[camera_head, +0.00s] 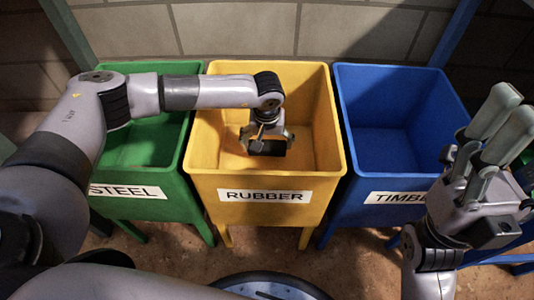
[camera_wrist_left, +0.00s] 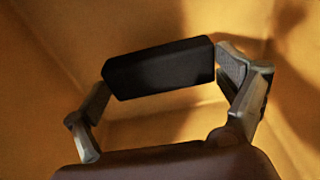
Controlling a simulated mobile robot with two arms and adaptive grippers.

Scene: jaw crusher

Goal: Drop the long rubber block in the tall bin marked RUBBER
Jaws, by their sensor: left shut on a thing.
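The yellow bin (camera_head: 205,172) marked RUBBER stands in the middle of the head view, between two other bins. My left gripper (camera_head: 266,143) is inside the mouth of this bin, below the level of its back rim. It is shut on the black rubber block (camera_head: 268,148), which shows as a dark shape there. In the left wrist view the block (camera_wrist_left: 158,68) lies across between the two fingers, held near its ends, with yellow walls around it. My right gripper (camera_head: 490,130) is at the right of the head view, fingers up, with nothing seen between them.
A green bin (camera_head: 110,208) marked STEEL stands to the left, and a blue bin (camera_head: 350,205) marked TIMBER to the right. A block wall (camera_head: 290,28) is behind them. Blue posts (camera_head: 455,33) rise at both sides.

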